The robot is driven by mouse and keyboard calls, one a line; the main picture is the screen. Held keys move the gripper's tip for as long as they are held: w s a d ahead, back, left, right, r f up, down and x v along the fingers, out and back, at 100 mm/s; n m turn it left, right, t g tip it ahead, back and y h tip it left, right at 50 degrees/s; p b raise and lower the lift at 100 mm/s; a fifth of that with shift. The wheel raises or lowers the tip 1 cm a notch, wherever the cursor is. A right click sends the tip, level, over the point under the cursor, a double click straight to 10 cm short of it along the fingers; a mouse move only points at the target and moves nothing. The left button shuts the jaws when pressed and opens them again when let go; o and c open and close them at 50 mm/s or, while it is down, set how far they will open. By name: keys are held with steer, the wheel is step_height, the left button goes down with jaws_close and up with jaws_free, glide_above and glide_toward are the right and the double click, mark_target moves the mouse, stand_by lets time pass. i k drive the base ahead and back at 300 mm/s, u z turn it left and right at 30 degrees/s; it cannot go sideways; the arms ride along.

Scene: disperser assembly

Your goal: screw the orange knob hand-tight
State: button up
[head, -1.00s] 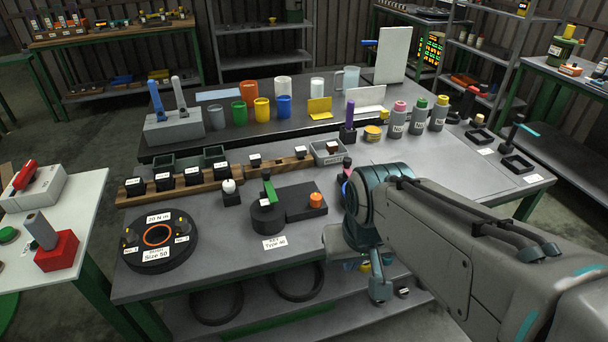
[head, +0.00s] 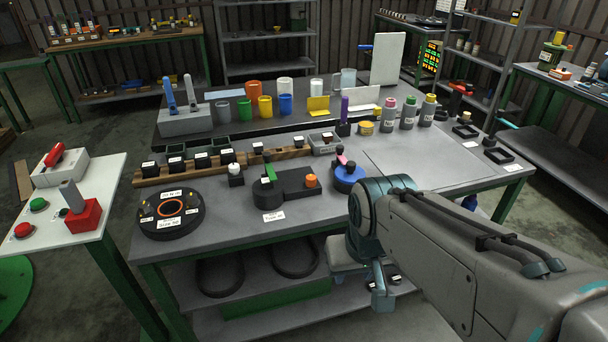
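The orange knob (head: 311,181) sits on the right part of a dark block fixture (head: 298,189) near the front of the grey workbench. A round dark base with a green upright piece (head: 270,173) stands at the fixture's left end, behind a "Type 40" label (head: 273,216). My arm comes in from the lower right. My gripper (head: 383,294) hangs low in front of the bench edge, to the right of and nearer than the knob, apart from it. Its fingertips are too small and too dark to tell whether they are open or shut.
A blue round piece with a pink-topped part (head: 349,178) stands just right of the fixture. A dark round "Size 50" station (head: 170,214) is at the left. Cups (head: 265,106) and bottles (head: 408,114) stand farther back. The bench's right front surface (head: 440,180) is clear.

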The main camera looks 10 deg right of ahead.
mark_target(310, 180)
steer(key=z, duration=0.4)
steer(key=i, duration=1)
steer(key=u, duration=0.65)
